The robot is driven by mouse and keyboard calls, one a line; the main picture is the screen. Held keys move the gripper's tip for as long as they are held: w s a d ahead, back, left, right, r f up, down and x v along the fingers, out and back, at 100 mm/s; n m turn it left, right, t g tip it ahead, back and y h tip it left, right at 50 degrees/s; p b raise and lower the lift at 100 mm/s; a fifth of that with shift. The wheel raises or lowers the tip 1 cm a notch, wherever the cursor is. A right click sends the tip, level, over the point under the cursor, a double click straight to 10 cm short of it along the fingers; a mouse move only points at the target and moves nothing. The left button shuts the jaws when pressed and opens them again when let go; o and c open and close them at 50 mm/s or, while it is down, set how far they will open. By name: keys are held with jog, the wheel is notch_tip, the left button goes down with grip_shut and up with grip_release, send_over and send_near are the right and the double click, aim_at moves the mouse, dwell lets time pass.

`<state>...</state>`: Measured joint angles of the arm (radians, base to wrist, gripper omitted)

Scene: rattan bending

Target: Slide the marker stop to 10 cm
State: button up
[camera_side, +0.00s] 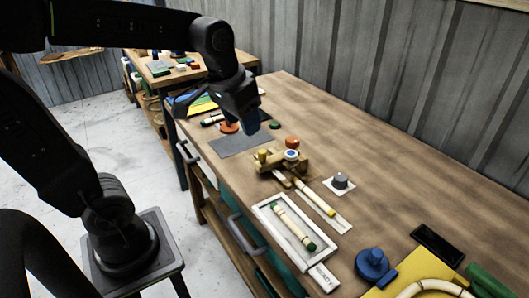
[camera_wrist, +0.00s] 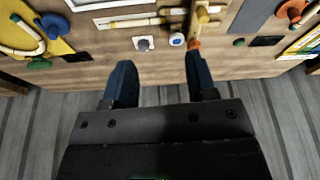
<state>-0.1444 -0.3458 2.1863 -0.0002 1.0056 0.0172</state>
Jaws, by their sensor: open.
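My gripper (camera_side: 242,115) is open and empty, held above the bench left of the wooden fixture in the side view. Its two blue fingers are spread wide in the wrist view (camera_wrist: 159,58). The wooden fixture (camera_side: 268,161) carries a pale rod (camera_side: 316,199) along a light strip; both also show at the top of the wrist view, the fixture (camera_wrist: 204,18) near the right finger. A grey knob (camera_side: 340,181) sits on a white square plate beside the strip. A blue-and-white round piece (camera_side: 291,155) is at the fixture. I cannot tell which piece is the marker stop, and no scale figures are readable.
A white tray (camera_side: 263,208) holds a banded rod. A blue knob (camera_side: 372,264) and yellow piece (camera_side: 405,280) lie at the near end. A grey mat (camera_side: 240,144) lies below my gripper.

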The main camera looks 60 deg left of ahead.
jog(key=w+a+f+n+g, duration=0.1)
jog(key=w+a+f+g, duration=0.1)
jog(key=w+a, duration=0.3)
jog(key=n+g, duration=0.1)
send_over(262, 151)
notch_tip(262, 151, down, 4)
notch_tip(262, 151, down, 14)
jog(key=shift+r, duration=0.15)
grip_shut()
jog(key=shift+a, duration=0.1)
